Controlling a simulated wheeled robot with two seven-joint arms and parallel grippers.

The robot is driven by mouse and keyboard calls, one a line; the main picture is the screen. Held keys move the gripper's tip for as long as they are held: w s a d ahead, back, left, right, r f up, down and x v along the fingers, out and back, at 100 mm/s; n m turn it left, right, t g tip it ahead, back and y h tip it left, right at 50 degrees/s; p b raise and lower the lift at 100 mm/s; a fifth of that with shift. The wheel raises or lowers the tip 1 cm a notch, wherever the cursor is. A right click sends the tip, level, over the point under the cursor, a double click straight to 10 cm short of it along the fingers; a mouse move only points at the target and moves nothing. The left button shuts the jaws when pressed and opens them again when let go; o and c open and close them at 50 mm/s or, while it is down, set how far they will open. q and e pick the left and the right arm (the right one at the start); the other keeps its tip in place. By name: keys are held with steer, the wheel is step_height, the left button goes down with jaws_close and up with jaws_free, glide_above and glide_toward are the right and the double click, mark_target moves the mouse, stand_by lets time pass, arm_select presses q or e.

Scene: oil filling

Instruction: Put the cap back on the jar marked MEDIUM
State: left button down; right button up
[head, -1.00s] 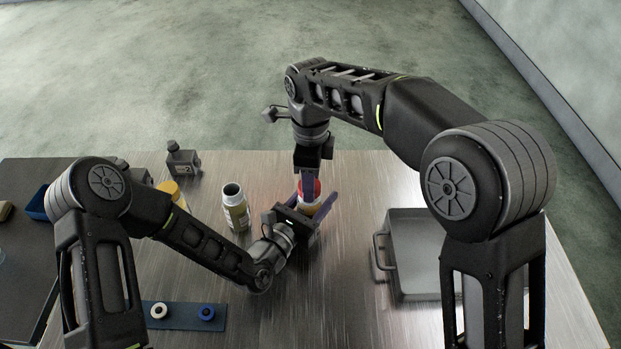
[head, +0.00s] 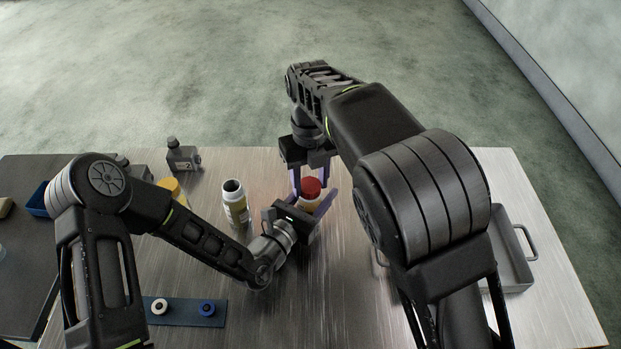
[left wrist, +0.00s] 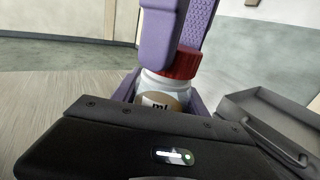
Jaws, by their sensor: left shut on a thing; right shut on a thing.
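A jar with a white shoulder and tan contents (left wrist: 166,99) stands in my left gripper (head: 310,208), which is shut on it. Its label shows only the letters "ml"; the rest is hidden. A red cap (head: 311,187) sits at the jar's mouth; it also shows in the left wrist view (left wrist: 181,64). Whether it is fully seated I cannot tell. My right gripper (head: 308,180) comes from above, shut on the red cap, with purple fingers on either side. A second, uncapped jar (head: 236,208) stands left of my grippers; its label is unreadable.
A blue mat (head: 183,320) at the front left holds a white cap (head: 160,306) and a blue cap (head: 207,308). A grey tray (head: 515,262) lies right, partly hidden by my right arm.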

steer(key=m, duration=0.1)
steer(key=f+m, duration=0.1)
steer(key=shift+s+d+f+m, duration=0.15)
steer(key=shift+s+d+m, duration=0.15)
steer(key=shift+s, duration=0.05)
steer(key=shift+m, duration=0.5)
steer(key=shift+w+a+r+m, duration=0.25)
steer(key=shift+w+r+m, duration=0.2)
steer(key=shift+r, duration=0.3)
steer(key=o, duration=1.3)
steer(key=shift+a, duration=0.1)
steer(key=shift+c, duration=0.2)
steer(key=shift+c, duration=0.3)
